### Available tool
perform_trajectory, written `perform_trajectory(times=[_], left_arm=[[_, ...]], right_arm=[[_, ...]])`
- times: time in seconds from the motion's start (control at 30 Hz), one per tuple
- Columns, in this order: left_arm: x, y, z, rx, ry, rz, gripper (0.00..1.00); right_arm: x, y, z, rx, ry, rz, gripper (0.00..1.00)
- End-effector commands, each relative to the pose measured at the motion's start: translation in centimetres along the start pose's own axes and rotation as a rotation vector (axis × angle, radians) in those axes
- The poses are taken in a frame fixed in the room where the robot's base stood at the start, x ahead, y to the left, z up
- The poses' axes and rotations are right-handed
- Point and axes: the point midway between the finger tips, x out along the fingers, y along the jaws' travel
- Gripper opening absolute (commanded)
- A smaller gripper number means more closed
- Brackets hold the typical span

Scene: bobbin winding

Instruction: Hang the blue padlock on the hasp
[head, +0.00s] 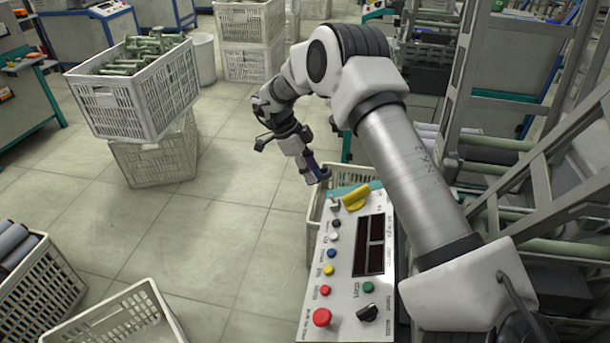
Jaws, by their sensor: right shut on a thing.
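My right gripper (306,160) hangs in the middle of the picture at the end of my right arm. It is shut on a small blue thing, which looks like the blue padlock (311,162). The gripper covers part of it, and its shackle cannot be made out. The padlock is held just above and to the left of the control panel's (345,252) far end. A yellow handle (356,196) sits on that end, with a small pale metal piece (335,203) beside it. I cannot tell for sure which part is the hasp. My left gripper is out of view.
The panel carries several coloured buttons and a dark display (369,245). A white crate (318,214) stands behind it. Stacked crates (150,150) stand at left, and another crate (115,318) at the bottom. A metal frame (540,150) fills the right.

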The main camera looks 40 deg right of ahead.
Motion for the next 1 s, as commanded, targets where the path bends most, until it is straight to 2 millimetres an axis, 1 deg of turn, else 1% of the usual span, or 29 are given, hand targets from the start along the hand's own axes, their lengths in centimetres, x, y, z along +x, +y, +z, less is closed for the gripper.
perform_trajectory(times=[0.03, 0.1, 0.23, 0.33, 0.4, 0.57, 0.7, 1.0], left_arm=[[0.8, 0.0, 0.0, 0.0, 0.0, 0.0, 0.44], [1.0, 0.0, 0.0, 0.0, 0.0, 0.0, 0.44], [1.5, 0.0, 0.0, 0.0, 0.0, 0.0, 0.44], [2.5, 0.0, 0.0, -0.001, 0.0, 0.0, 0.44], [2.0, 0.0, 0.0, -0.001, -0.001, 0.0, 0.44], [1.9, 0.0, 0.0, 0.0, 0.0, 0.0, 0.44], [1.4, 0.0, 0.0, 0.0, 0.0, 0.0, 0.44], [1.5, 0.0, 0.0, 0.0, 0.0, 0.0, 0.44]], right_arm=[[0.3, -0.1, 0.9, 0.021, -0.017, 0.008, 0.0], [0.1, -0.2, 1.4, 0.038, -0.03, 0.017, 0.0], [0.7, -0.2, 1.5, 0.043, -0.033, 0.021, 0.0], [1.9, -0.2, 1.6, 0.043, -0.033, 0.021, 0.0], [1.6, -0.2, 1.4, 0.042, -0.033, 0.019, 0.0], [1.5, -0.2, 1.3, 0.041, -0.032, 0.019, 0.0], [1.4, -0.1, 1.4, 0.041, -0.031, 0.019, 0.0], [1.6, 0.0, 1.5, 0.041, -0.031, 0.019, 0.0]])
